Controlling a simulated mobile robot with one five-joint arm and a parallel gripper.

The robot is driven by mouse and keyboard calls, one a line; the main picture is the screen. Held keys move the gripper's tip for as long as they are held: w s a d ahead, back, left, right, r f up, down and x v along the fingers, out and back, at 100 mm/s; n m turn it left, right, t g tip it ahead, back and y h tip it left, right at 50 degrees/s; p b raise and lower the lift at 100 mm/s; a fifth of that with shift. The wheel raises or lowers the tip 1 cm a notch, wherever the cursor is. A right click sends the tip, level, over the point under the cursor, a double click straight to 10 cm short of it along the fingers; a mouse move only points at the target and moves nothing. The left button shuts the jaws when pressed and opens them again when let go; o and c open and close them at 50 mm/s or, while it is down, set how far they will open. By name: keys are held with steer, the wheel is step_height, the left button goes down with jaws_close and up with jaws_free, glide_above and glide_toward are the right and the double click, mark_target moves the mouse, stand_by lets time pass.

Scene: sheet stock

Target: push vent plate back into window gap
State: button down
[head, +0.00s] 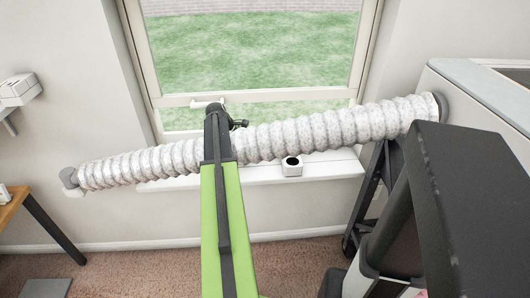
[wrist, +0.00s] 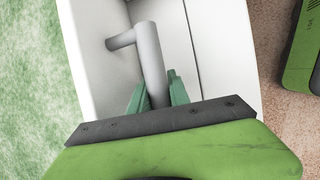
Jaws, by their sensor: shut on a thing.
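My gripper (head: 222,112) reaches over the hose to the bottom rail of the window (head: 250,98). In the wrist view its teal fingers (wrist: 157,93) are shut on a light grey L-shaped handle (wrist: 149,55). The handle stands in front of white surfaces; its pale bar (head: 205,103) shows left of my gripper in the head view. A ribbed hose (head: 330,128) slants across the window, from a cap (head: 70,179) at lower left to the machine at right. A gap (head: 183,119) shows under the rail. I cannot make out the vent plate for certain.
A small white box with a dark round top (head: 292,168) stands on the sill (head: 335,165). A large grey machine (head: 450,78) stands at right. A wooden table (head: 12,205) is at left, and a white fixture (head: 18,88) is on the left wall. Carpet (head: 130,268) lies open below.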

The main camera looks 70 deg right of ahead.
steer(key=shift+w+d+r, duration=0.2)
steer(key=shift+d+r, duration=0.35)
steer(key=shift+d, duration=0.2)
steer(key=c, duration=1.1)
jaws_free()
steer(key=shift+c, duration=0.2)
steer(key=shift+r, duration=0.1)
steer(key=shift+w+p+v, duration=0.25)
steer(key=shift+p+v, duration=1.55)
steer(key=shift+p, duration=0.05)
steer(key=shift+w+p+v, duration=0.2)
steer(key=shift+p+v, duration=1.6)
steer(key=shift+a+f, duration=0.1)
steer(key=shift+f, duration=0.1)
steer(key=shift+s+f, duration=0.1)
